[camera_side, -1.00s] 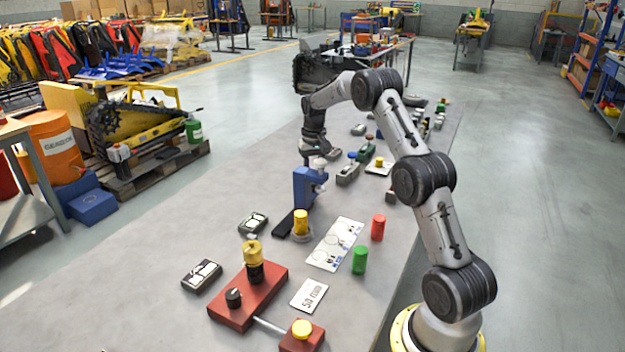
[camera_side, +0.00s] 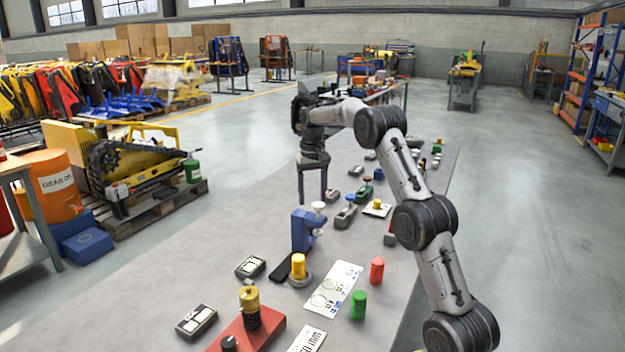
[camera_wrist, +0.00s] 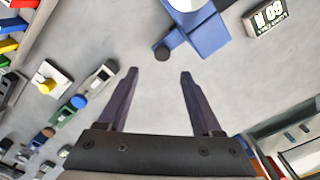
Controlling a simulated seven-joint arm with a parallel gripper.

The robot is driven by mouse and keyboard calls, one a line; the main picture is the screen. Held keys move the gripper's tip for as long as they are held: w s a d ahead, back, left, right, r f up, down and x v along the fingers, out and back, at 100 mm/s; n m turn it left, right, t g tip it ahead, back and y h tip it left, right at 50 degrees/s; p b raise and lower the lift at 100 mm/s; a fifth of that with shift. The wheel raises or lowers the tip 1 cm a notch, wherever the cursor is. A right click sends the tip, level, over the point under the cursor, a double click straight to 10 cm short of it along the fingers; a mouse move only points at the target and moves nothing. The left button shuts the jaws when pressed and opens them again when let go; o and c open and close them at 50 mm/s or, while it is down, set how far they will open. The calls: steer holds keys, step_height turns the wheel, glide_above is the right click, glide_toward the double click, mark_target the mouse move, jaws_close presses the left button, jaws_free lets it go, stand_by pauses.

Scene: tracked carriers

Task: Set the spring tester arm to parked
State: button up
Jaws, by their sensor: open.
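A blue upright stand (camera_side: 303,231) with a white round knob (camera_side: 318,207) on top stands mid-table, and I take it to be the spring tester. It also shows from above at the top of the wrist view (camera_wrist: 203,33), with a small dark round end on its left. Which part is its arm, and how it is set, is not clear. My gripper (camera_side: 312,201) is open and empty, its two fingers pointing down above and behind the blue stand in the side view. In the wrist view the open fingers (camera_wrist: 159,72) have bare table between them.
A yellow cylinder (camera_side: 298,265), a red cylinder (camera_side: 377,270), a green cylinder (camera_side: 358,304) and a white printed sheet (camera_side: 334,290) are in front of the stand. A red base (camera_side: 236,338) is nearer. Several small devices stand behind, including a blue-knobbed one (camera_side: 346,214).

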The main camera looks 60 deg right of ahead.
steer(key=shift+r, duration=2.7)
